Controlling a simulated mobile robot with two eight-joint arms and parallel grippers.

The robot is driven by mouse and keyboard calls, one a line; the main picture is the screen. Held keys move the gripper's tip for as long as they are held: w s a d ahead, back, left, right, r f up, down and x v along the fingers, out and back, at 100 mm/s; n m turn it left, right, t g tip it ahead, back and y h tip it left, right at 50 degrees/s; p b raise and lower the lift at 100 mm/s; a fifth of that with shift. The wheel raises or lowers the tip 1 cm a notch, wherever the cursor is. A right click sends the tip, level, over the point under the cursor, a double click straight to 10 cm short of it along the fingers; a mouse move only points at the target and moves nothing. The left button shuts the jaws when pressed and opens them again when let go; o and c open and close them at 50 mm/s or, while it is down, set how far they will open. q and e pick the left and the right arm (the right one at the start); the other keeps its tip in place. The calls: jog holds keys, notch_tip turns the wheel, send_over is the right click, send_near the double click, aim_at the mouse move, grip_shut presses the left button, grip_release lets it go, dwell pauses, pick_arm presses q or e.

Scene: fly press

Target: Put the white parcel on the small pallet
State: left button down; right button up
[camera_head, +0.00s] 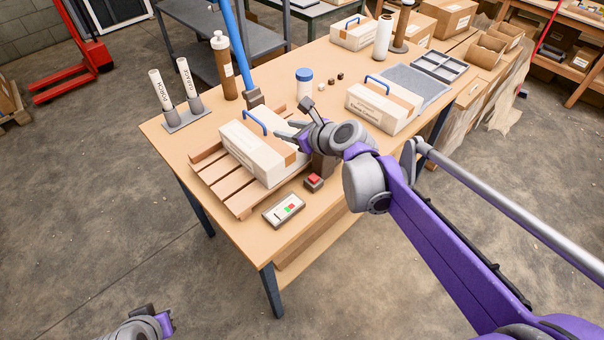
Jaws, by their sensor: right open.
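A white parcel (252,156) with a blue handle (256,122) and a brown tape band sits on the small wooden pallet (208,178), near the table's front left. The pallet's slats show to the parcel's left and front. My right gripper (294,124) is open beside the parcel's right end, with its fingers around the height of the parcel's top. I cannot tell whether a finger touches the parcel. The handle is clear of the fingers. My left gripper (143,328) shows only in part at the bottom edge, away from the table; its jaws are unclear.
A second white parcel (375,106) with a blue handle stands to the right, and another (352,33) at the back. A blue-lidded jar (304,82), a red button box (313,182), a small panel (284,210) and two labelled tubes (175,95) surround the pallet.

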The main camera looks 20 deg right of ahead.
jog(key=s+a+f+n+g+h, duration=0.1)
jog(key=s+f+n+g, duration=0.2)
jog(key=s+f+n, duration=0.4)
jog(key=s+a+f+n+g+h, duration=0.2)
jog(key=s+f+n, duration=0.5)
jog(key=s+n, duration=1.2)
jog(key=shift+n+g, duration=0.8)
jog(key=shift+n, duration=1.8)
